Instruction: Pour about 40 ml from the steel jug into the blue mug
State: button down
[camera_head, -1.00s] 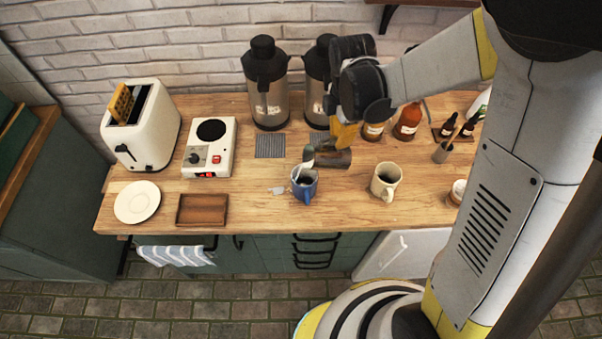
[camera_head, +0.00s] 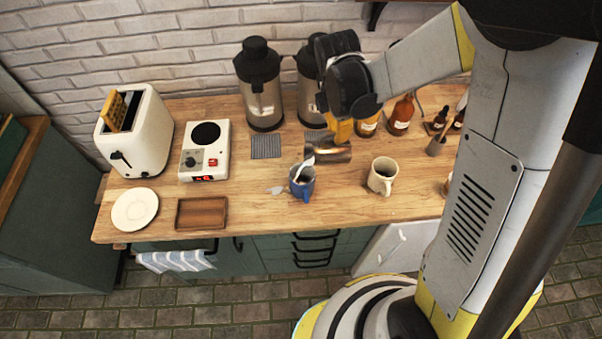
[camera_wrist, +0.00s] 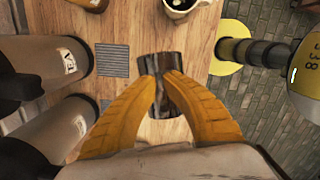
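The steel jug (camera_head: 330,153) lies tipped on its side in the air, mouth to the left, above and right of the blue mug. In the wrist view the jug (camera_wrist: 160,64) sits between the yellow fingers of my gripper (camera_wrist: 160,82), which are shut on it. My gripper (camera_head: 341,131) also shows in the head view. A white stream (camera_head: 303,167) runs from the jug's mouth down to the blue mug (camera_head: 302,186), which stands upright on the counter. The liquid level in the mug is not clear. I cannot make out the blue mug in the wrist view.
A white puddle (camera_head: 277,190) lies on the wooden counter (camera_head: 250,210) left of the blue mug. A cream mug (camera_head: 382,176) stands to the right. Two flasks (camera_head: 262,95) and brown bottles (camera_head: 400,115) stand behind. A wooden tray (camera_head: 202,213) is at left.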

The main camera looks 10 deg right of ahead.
jog(key=shift+d, duration=0.3)
jog(key=shift+d, duration=0.15)
jog(key=shift+d, duration=0.2)
dwell(0.4)
